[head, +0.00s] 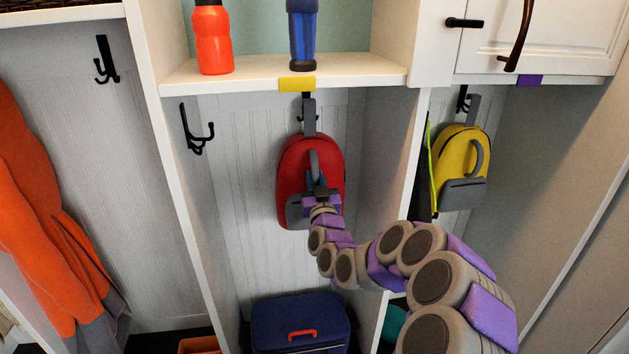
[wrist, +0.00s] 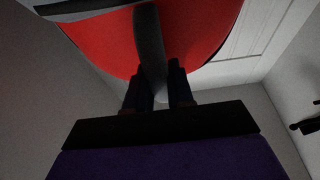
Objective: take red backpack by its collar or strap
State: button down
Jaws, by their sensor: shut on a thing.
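The red backpack (head: 292,163) hangs from a hook in the middle cubby, under the yellow tag. Its grey top loop (head: 309,115) runs up to the hook, and a curved grey strap (head: 314,163) stands out from its front. My gripper (head: 319,188) is at the front of the backpack, at the lower part of this strap. In the wrist view, the two dark fingers of my gripper (wrist: 161,88) are on either side of the grey strap (wrist: 150,48), shut on it. The red body (wrist: 205,30) is just beyond. The fingertips are partly hidden in the head view.
A yellow backpack (head: 461,155) hangs in the right cubby. An orange bottle (head: 212,42) and a blue bottle (head: 302,35) stand on the shelf (head: 370,72) above. A dark blue case (head: 300,325) sits below. An orange coat (head: 35,200) hangs at left.

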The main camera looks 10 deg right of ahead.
aim_at(316, 171)
jog(key=shift+r, duration=0.2)
jog(key=shift+r+p, duration=0.4)
jog(key=shift+r, duration=1)
